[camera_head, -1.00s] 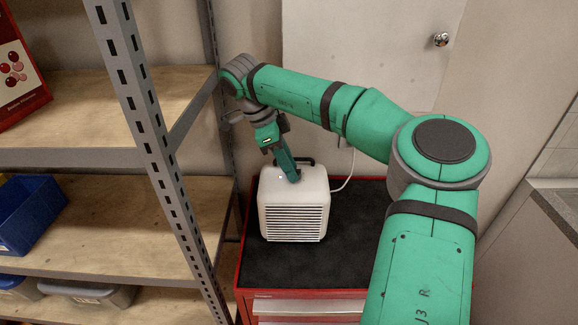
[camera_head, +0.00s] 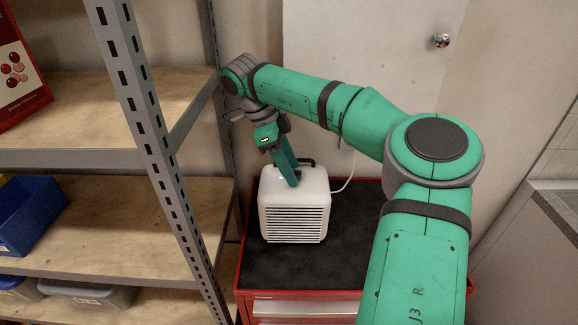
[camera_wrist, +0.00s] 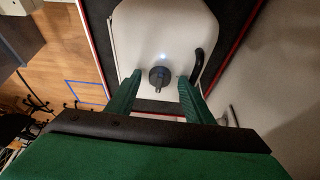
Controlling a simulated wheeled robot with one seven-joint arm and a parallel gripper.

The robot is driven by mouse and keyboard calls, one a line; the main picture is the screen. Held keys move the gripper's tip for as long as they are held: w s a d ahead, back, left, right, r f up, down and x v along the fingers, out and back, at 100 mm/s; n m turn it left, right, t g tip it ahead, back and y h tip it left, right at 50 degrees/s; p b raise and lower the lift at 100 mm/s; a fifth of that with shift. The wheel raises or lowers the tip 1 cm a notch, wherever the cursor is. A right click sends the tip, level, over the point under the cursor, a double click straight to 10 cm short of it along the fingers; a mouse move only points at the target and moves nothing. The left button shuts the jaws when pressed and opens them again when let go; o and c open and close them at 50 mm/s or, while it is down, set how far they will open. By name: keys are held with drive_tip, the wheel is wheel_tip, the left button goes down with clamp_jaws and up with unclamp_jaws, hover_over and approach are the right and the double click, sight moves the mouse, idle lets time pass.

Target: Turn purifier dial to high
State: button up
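The purifier (camera_head: 295,211) is a white box with a slatted front grille, standing on the red cabinet. Its dark round dial (camera_wrist: 159,77) is on the top face in the wrist view, with a small lit spot (camera_wrist: 162,56) beside it. In the head view the dial is hidden by my gripper (camera_head: 295,184), which points down at the purifier's top. In the wrist view my gripper (camera_wrist: 160,80) is open, one finger on each side of the dial, with gaps between. I cannot tell whether the fingertips are down at the dial's height.
A black carry handle (camera_wrist: 197,66) lies close to the right finger. The red cabinet (camera_head: 315,293) has a dark top (camera_head: 350,250) with free room right of the purifier. A grey metal shelf post (camera_head: 160,155) stands to the left. A white cord (camera_head: 347,176) runs behind.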

drive_tip(key=v, duration=1)
drive_tip(key=shift+r, duration=0.3)
